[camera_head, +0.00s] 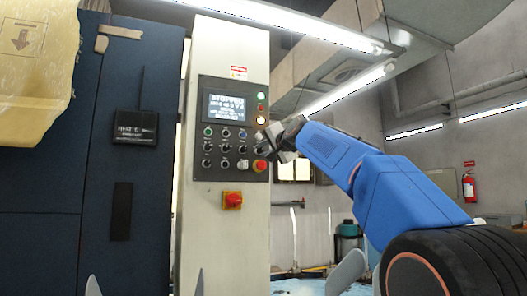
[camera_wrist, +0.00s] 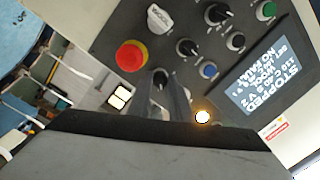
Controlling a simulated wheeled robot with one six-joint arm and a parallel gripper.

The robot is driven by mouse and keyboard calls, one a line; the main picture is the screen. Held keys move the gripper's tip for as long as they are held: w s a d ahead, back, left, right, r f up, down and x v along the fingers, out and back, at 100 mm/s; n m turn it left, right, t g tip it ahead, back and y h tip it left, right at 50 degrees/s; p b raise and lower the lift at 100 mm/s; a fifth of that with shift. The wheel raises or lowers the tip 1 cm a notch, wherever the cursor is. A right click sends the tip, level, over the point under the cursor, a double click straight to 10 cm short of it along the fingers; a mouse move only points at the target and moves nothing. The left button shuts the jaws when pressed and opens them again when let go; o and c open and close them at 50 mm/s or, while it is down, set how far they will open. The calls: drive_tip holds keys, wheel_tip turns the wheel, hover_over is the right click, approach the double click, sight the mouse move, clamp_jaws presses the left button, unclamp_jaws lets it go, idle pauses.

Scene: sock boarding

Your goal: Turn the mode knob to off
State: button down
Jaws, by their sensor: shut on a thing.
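The control panel (camera_head: 215,174) is dark, on a pale upright column, with several knobs and buttons below a screen. My gripper (camera_head: 268,141) reaches its right edge from the right. In the wrist view my gripper (camera_wrist: 172,92) is shut on a small dark knob (camera_wrist: 159,76) beside the red mushroom button (camera_wrist: 131,56). The fingers cover much of this knob, so its pointer angle is unclear. The knob labels are too small to read, so I cannot confirm which one is the mode knob. The screen (camera_head: 228,108) reads "STOPPED"; it also shows upside down in the wrist view (camera_wrist: 262,82).
The red button (camera_head: 260,165) sits close below my gripper. A pale grey knob (camera_wrist: 160,18) and other black knobs (camera_wrist: 187,47) are close by. A lit amber button (camera_wrist: 203,116) is beside the fingers. A red-and-yellow switch (camera_head: 232,201) is lower on the column.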

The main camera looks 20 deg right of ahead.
drive_tip(key=n, duration=0.4)
drive_tip(key=shift+n+g, duration=0.3)
drive_tip(key=shift+n, duration=1.7)
drive_tip(key=shift+h, duration=0.3)
drive_tip(key=c, duration=1.6)
unclamp_jaws()
drive_tip(key=shift+s, duration=0.1)
drive_tip(key=s, duration=1.1)
drive_tip(key=s+d+r, duration=0.1)
drive_tip(key=s, duration=0.5)
